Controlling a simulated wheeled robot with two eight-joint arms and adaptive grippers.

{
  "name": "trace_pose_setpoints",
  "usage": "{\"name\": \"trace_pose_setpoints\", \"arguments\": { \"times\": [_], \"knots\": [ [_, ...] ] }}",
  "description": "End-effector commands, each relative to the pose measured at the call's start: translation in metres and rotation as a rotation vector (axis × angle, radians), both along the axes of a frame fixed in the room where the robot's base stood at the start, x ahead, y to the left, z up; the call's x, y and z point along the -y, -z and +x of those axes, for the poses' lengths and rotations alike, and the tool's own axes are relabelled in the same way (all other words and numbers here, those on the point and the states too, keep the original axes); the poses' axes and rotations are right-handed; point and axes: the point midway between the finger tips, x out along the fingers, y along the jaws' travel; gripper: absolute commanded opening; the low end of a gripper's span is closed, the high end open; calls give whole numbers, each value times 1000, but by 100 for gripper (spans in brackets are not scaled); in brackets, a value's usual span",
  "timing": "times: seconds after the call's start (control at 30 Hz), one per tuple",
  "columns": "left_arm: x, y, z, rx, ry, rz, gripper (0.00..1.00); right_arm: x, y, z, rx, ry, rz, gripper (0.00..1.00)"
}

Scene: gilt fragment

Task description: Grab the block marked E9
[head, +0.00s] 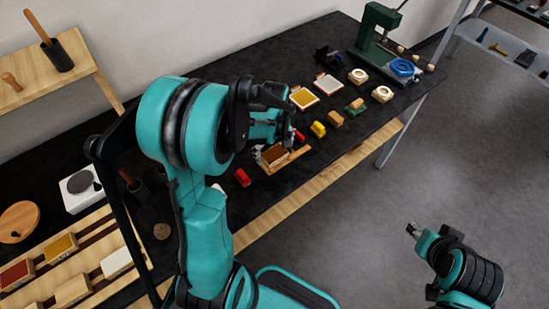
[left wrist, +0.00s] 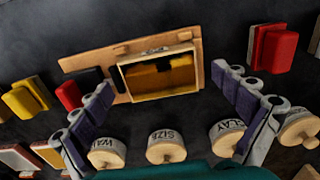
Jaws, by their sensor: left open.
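A wooden block with a brown-gold face (left wrist: 158,76) sits in a pale wooden holder (left wrist: 75,63). Its rim carries a small dark marking too small and tilted to read for certain, so I cannot confirm E9. In the head view the block (head: 273,154) and holder (head: 295,155) lie near the table's front edge, partly behind my left gripper (head: 280,132). In the left wrist view my left gripper (left wrist: 163,82) is open, with its fingers on either side of the block and nothing held. My right gripper (head: 413,231) hangs over the floor, its fingers too small to judge.
A red block (head: 243,177) and yellow block (head: 318,129) lie near the holder. Round wooden-topped pieces, including one lettered SIZE (left wrist: 167,147), show low in the wrist view. A green press (head: 377,35) stands at the table's far end.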

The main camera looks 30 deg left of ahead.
Motion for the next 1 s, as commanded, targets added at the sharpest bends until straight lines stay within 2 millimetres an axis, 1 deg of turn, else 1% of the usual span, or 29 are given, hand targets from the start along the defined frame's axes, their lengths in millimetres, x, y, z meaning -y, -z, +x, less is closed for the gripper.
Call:
{"name": "trace_pose_setpoints", "arguments": {
  "times": [0.03,0.07,0.23,0.27,0.3,0.37,0.4,0.47,0.8,0.93,1.0],
  "knots": [
    [0,6,0,0,0,0,98,0,3,0,0,0,0,40],
    [0,7,0,0,0,0,98,0,3,0,0,0,0,40],
    [0,6,0,0,0,0,98,0,2,0,0,0,0,40],
    [0,6,0,0,0,0,96,0,2,0,0,0,0,40],
    [0,6,0,0,0,0,85,0,2,0,0,0,0,40],
    [0,6,0,0,0,0,69,0,2,0,0,0,0,40],
    [0,6,0,0,1,0,59,0,2,0,0,0,0,40],
    [0,6,0,0,1,0,44,0,2,0,0,0,0,40],
    [0,4,0,0,1,0,44,0,1,0,0,0,0,40],
    [0,-4,0,0,1,0,44,0,-3,0,0,0,0,40],
    [0,-13,0,0,1,0,44,0,-7,0,0,0,0,40]
  ]
}}
